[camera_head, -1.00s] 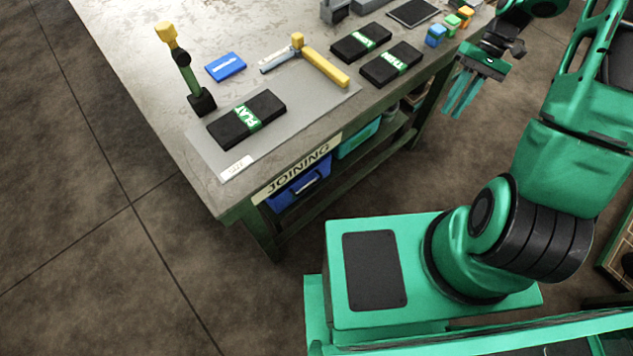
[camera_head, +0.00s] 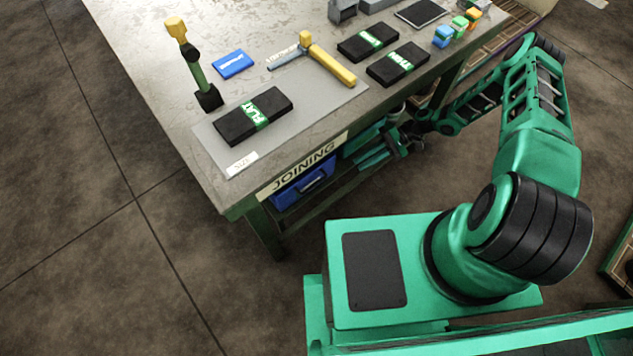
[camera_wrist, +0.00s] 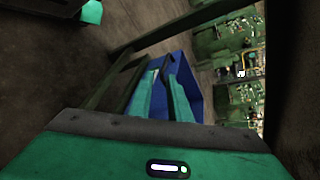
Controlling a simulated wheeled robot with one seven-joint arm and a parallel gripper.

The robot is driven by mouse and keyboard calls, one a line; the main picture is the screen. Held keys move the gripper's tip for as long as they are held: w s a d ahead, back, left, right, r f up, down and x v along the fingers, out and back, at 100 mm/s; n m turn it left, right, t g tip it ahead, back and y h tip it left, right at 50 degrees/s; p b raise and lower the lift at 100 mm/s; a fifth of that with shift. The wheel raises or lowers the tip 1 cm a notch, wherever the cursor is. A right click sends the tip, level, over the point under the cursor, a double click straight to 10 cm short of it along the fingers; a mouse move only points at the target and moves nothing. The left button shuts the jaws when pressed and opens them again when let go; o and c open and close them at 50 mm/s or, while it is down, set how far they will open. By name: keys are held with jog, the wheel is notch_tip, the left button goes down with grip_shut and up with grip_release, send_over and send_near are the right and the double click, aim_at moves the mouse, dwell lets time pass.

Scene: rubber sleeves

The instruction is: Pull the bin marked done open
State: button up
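I cannot read a "done" mark on either bin. My gripper (camera_head: 372,160) is at the table's open side, below the tabletop, with its fingers pointing left toward the blue bin.
The table (camera_head: 140,80) has a sign reading JOINING (camera_head: 303,165) on its front edge, above the bins. Dark table legs and rails frame the shelf space.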

jog(key=m+y, duration=0.1)
jog(key=y, duration=0.1)
send_near(323, 179)
jog(key=a, duration=0.1)
jog(key=shift+t, duration=0.4)
jog(key=x, duration=1.1)
jog(key=shift+s+f, duration=0.1)
jog(key=shift+s, duration=0.35)
